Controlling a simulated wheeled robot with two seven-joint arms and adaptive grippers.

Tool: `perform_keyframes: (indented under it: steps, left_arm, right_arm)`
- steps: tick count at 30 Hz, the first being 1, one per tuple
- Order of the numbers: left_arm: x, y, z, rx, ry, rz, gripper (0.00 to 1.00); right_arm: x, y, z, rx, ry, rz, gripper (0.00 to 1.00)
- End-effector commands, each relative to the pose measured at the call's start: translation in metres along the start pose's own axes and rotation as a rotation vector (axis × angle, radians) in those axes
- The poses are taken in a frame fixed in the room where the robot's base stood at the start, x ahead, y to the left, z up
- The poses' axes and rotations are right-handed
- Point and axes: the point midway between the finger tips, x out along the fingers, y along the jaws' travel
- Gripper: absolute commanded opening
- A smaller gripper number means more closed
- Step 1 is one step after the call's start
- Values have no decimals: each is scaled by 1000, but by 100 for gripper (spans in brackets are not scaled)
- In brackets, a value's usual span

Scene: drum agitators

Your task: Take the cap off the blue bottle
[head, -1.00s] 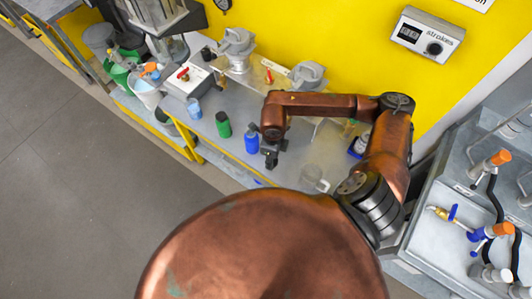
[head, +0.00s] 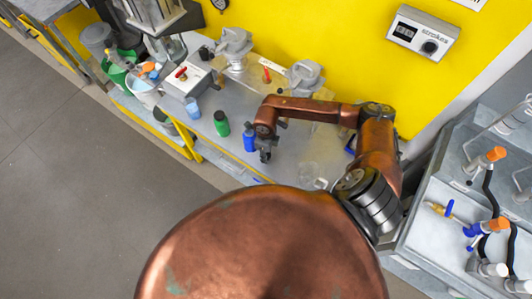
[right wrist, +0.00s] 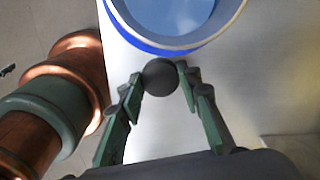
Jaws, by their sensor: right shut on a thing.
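In the right wrist view my right gripper (right wrist: 160,88) is shut on a dark round thing (right wrist: 160,77) that looks like a cap. A round blue-sided vessel (right wrist: 175,48) with a pale rim and light blue inside fills the top edge, right beside it. It may be the bottle, but I cannot be sure. My left gripper is not in view.
A green bottle (head: 221,123) and a light blue cup (head: 193,108) stand left of the bottle. A clear vessel (head: 312,174) is to the right. The bench's front edge is close.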

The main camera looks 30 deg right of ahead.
Motion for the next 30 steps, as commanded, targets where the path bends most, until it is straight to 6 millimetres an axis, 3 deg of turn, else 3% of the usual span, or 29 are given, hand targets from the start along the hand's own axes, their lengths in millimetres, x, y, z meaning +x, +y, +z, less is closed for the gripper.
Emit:
perform_keyframes:
  steps: [5,6,13,23,30]
  left_arm:
    - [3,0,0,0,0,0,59]
    - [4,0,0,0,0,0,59]
    - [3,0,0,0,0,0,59]
    - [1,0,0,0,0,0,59]
    - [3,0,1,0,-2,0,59]
  right_arm:
    - [3,0,0,0,0,0,3]
    - [4,0,0,0,0,0,33]
    - [3,0,0,0,0,0,48]
    - [0,0,0,0,0,0,49]
    - [-32,-1,1,-1,-3,-4,49]
